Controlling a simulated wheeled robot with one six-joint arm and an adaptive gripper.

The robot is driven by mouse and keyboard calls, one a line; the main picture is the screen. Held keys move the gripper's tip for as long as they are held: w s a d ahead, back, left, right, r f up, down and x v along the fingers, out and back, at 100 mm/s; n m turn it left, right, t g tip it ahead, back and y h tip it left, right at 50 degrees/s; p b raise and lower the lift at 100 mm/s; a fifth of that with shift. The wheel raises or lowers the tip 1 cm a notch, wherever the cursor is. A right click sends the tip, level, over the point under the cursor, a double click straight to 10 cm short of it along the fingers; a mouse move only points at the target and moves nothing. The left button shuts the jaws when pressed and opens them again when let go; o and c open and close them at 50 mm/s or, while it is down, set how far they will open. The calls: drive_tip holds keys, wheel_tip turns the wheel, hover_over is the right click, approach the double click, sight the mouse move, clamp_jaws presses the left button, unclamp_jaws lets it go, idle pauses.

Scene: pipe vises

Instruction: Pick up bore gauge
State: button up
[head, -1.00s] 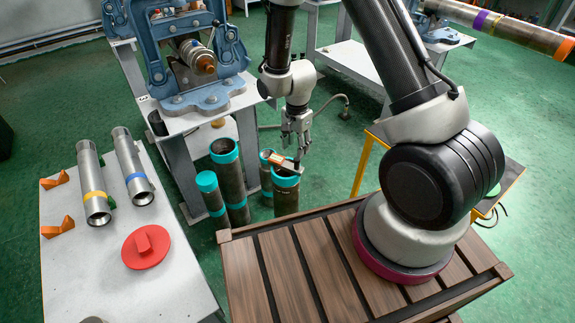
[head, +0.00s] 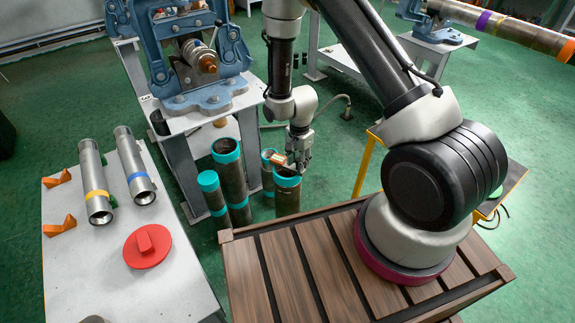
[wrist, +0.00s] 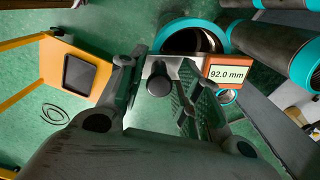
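The bore gauge has an orange box with a "92.0 mm" display (wrist: 228,75), joined to a pale grey body with a dark round knob (wrist: 158,82). In the head view the bore gauge (head: 278,159) is small, at the top of a teal-rimmed pipe (head: 287,180). My gripper (head: 300,160) is just above that pipe, beside the orange box. In the wrist view my gripper (wrist: 157,98) is open, its fingers on either side of the knob, with a visible gap on the left. The gauge's underside is hidden.
Several teal-banded pipes (head: 228,170) stand close to the left. A grey bench with a blue vise (head: 195,60) is behind them. A slatted wooden deck (head: 300,260) is in front, and a yellow-framed stand (wrist: 78,75) is nearby. A white table (head: 90,260) holds two pipes and a red disc.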

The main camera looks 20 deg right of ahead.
clamp_jaws()
drive_tip(key=shift+r, duration=0.15)
